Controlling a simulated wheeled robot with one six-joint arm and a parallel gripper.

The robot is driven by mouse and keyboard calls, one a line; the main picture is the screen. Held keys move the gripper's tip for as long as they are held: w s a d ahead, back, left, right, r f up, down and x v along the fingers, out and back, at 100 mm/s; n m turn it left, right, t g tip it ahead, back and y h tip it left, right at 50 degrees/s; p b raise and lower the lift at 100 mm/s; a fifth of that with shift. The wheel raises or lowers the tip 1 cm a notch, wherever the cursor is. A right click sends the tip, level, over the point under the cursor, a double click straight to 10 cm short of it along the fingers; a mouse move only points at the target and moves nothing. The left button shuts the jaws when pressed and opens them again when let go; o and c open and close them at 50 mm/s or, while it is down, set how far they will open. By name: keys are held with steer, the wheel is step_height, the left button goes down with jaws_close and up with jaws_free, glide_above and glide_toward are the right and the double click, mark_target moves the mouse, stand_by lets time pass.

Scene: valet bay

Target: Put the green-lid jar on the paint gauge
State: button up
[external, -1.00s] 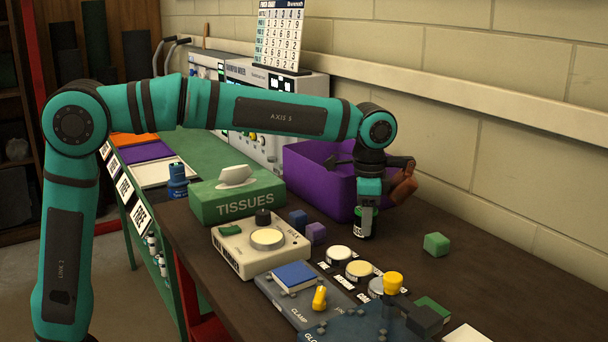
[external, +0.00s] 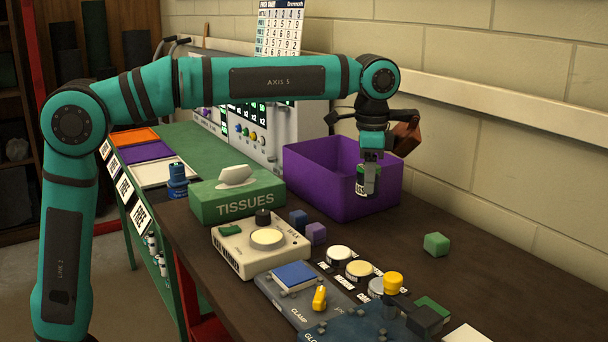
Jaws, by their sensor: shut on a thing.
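My gripper (external: 368,183) is shut on a small dark jar (external: 360,187) with a pale label band. It holds the jar upright above the dark table, in front of the purple bin. The fingers cover part of the jar, and a little green shows at its top. A cream device (external: 235,255) with a round pale pad, a green button and a black knob sits to the lower left, apart from the jar. It may be the paint gauge, but its lettering is too small to read. Its pad is bare.
The purple bin (external: 312,187) stands right behind the gripper. A clamp panel (external: 275,294) and several round pads lie in front.

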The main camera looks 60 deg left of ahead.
step_height(320, 180, up, 7)
steer(key=shift+a+f, duration=0.15)
steer(key=a+n, duration=0.5)
steer(key=a, duration=1.5)
steer(key=n, duration=1.5)
glide_above(177, 164)
step_height(177, 164, down, 11)
steer(key=shift+r, duration=0.1)
steer(key=shift+f, duration=2.2)
steer(key=shift+f, duration=0.1)
